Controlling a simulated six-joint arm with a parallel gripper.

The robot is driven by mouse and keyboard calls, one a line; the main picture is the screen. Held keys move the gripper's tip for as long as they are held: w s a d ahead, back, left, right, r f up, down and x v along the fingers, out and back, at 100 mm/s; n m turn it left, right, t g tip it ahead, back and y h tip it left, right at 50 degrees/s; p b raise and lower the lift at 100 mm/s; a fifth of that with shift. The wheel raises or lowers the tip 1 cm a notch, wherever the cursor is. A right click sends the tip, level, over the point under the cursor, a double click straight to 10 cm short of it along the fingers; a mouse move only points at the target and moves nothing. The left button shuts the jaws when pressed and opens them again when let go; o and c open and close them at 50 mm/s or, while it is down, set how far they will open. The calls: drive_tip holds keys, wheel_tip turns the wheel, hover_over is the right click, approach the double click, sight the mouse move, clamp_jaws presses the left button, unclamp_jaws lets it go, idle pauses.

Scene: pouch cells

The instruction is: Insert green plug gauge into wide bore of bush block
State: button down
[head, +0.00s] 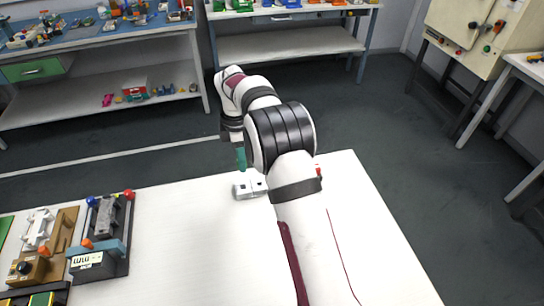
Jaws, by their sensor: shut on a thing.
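The green plug gauge (241,158) hangs upright below my gripper (238,143), which is shut on its upper part. My arm partly hides the gripper, and its fingers are small and dark here. The bush block (243,192) is a small pale grey block with dark openings in its top, on the white table near its far edge. The gauge's lower end appears just above or behind the block's left part. I cannot tell whether it touches the block or lines up with a bore. My arm covers the block's right side.
The white table (190,250) is clear left of my arm. Fixtures with a grey part (105,218) and coloured knobs stand at its left. A small red thing (318,170) shows just right of my arm. Shelves and a cabinet stand beyond the floor.

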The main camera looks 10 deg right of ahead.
drive_tip(key=shift+a, duration=0.25)
drive_tip(key=shift+f, duration=0.1)
drive_tip(key=shift+f, duration=2.85)
drive_tip(key=shift+f, duration=1.65)
drive_tip(key=c, duration=0.5)
unclamp_jaws()
drive_tip(key=shift+c, duration=0.2)
wheel_tip(320, 180, up, 16)
drive_tip(key=shift+f, duration=0.1)
